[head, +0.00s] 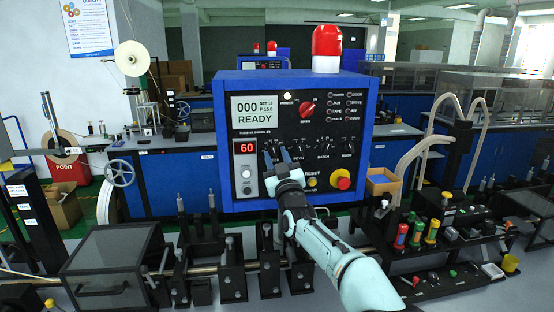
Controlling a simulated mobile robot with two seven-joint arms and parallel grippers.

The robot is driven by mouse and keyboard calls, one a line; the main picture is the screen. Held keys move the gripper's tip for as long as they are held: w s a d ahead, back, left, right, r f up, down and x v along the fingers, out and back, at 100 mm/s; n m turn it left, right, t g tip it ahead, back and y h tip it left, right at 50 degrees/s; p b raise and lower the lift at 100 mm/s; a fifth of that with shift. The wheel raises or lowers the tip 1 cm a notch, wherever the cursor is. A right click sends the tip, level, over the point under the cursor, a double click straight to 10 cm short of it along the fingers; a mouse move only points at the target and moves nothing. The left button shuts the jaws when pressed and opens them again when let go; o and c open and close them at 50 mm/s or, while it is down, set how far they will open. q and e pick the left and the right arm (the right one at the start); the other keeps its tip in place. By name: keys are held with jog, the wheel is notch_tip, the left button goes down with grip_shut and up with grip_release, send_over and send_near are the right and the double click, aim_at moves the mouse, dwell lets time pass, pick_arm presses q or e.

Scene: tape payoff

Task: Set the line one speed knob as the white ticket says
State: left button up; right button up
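The blue control box (367,130) stands at the middle, with a black front panel. A row of small black knobs (324,146) runs across it. The screen (258,110) reads 000 and READY, and a red display (244,148) shows 60. I cannot clearly make out the white ticket. My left gripper is not in view.
A red knob (307,107) and a red stop button (343,179) sit on the same panel. A red lamp (327,48) tops the box. Black fixtures (232,270) stand in front, with a dark lidded box (110,265) at left and colored-handled tools (416,232) at right.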

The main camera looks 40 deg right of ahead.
jog(key=shift+s+a+f+b, duration=0.2)
jog(key=shift+s+f+b, duration=0.15)
pick_arm(q)
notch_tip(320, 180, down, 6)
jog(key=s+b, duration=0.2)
jog(key=b, duration=0.3)
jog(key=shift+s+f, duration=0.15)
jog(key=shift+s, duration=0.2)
pick_arm(e)
jog(key=v, duration=1.2)
jog(key=shift+s, duration=0.3)
